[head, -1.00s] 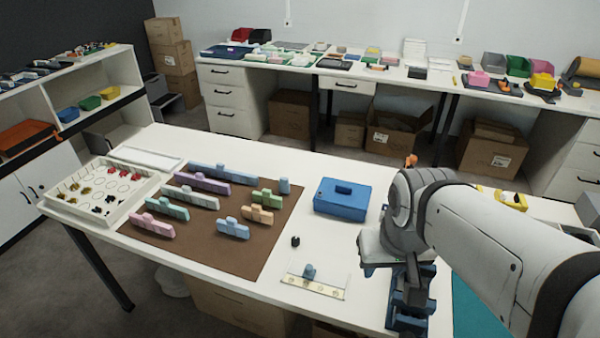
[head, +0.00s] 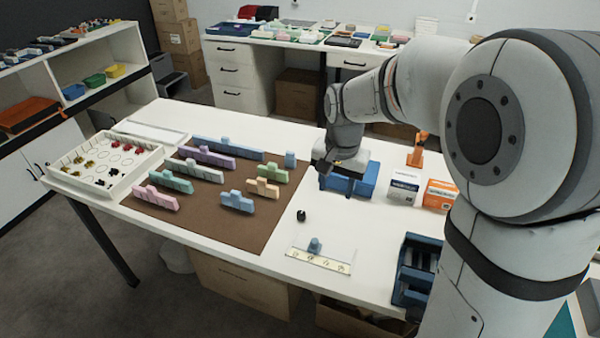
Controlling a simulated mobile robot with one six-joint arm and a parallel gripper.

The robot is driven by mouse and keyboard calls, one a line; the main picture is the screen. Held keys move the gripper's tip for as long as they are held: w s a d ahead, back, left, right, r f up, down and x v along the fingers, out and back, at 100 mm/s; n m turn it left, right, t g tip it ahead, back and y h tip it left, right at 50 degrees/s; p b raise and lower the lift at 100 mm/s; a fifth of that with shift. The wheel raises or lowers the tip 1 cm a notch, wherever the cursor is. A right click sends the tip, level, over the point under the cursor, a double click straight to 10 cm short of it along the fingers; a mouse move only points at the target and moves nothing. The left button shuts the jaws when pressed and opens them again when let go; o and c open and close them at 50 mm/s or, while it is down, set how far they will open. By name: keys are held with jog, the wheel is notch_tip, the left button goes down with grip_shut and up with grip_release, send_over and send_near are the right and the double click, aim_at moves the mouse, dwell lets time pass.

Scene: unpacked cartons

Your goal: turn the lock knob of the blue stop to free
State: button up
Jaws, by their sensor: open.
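A small blue piece (head: 315,245), which looks like the blue stop, stands on a pale plate with a marked strip (head: 318,260) near the front edge of the table. Its lock knob is too small to make out, so I cannot tell how it is turned. My gripper (head: 337,183) is open and points down at the blue lidded box (head: 367,184), behind and a little right of the blue piece. It partly hides the box. I cannot tell whether it touches the box. It is well apart from the blue piece.
A small black piece (head: 301,215) stands behind the plate. A brown mat (head: 225,225) with several coloured blocks lies left. A dark blue rack (head: 412,268), two small cartons (head: 403,188) and an orange piece (head: 416,152) stand right.

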aim_at(301, 211)
jog(key=w+a+f, duration=0.2)
jog(key=f, duration=0.1)
jog(key=w+a+f+m+b, duration=0.1)
jog(key=w+a+f, duration=0.2)
jog(key=w+a+f+m+g, duration=0.1)
jog(key=w+a+f, duration=0.1)
jog(key=w+f, duration=0.1)
jog(key=shift+a, duration=0.25)
jog(key=shift+a+f+m, duration=0.15)
jog(key=shift+f+m, duration=0.15)
jog(key=shift+f, duration=0.1)
notch_tip(301, 211, down, 7)
jog(key=shift+f+b, duration=0.2)
jog(key=shift+b, duration=0.1)
jog(key=shift+c, duration=0.5)
jog(key=shift+w+r, duration=0.1)
jog(key=c, duration=0.9)
